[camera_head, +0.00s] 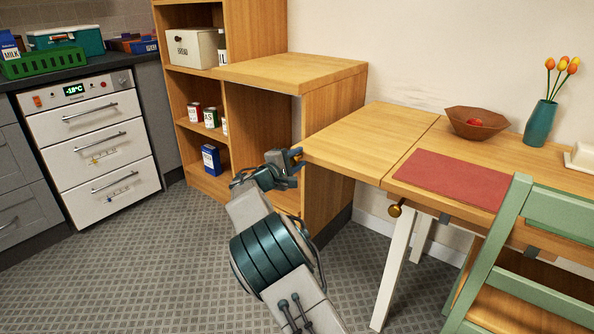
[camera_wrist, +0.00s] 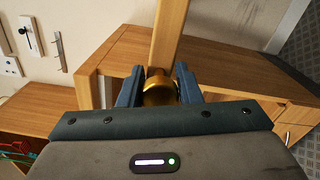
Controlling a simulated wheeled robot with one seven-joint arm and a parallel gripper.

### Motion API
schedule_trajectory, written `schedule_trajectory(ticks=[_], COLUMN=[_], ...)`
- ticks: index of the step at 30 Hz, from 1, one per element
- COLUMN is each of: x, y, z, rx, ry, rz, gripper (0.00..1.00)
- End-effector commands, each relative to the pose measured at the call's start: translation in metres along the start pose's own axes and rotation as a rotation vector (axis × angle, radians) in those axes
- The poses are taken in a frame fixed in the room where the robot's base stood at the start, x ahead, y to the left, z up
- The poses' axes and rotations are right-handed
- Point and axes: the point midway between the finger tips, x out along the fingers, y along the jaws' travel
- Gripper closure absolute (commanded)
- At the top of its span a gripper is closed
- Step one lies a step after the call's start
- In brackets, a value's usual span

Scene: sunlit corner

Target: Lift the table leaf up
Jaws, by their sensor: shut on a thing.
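The wooden table leaf (camera_head: 365,138) is the left part of the table in the head view. It is up and looks about level with the fixed top (camera_head: 408,157), with a seam between them. My gripper (camera_head: 291,158) is at the leaf's outer left edge. In the wrist view my gripper (camera_wrist: 158,84) is shut on a round brass knob (camera_wrist: 158,94), and the leaf's wooden edge (camera_wrist: 168,42) rises behind it. In the head view the gripper hides that knob. Another brass knob (camera_head: 396,208) shows under the table's front edge near the seam.
A wooden shelf unit (camera_head: 335,120) stands close behind and left of the leaf. A green chair (camera_head: 500,240) is at the front right. A red mat (camera_head: 452,178), a bowl (camera_head: 475,124) and a teal vase (camera_head: 540,124) are on the fixed top. Floor is clear at left.

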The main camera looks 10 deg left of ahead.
Motion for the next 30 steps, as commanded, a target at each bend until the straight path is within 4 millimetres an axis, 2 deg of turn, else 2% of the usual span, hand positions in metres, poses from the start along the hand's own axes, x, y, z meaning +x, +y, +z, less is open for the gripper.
schedule_trajectory(ticks=[16,17,19,30], x=[-0.0007,-0.0007,-0.0006,-0.0052], y=[0.0103,0.0105,0.0106,0.0071], z=[0.0020,0.0020,0.0022,0.0017], rx=[0.026,0.027,0.027,0.025], ry=[0.002,0.002,0.002,0.002], rz=[0.006,0.006,0.006,0.000], gripper=[1.00,0.67,0.48,0.48])
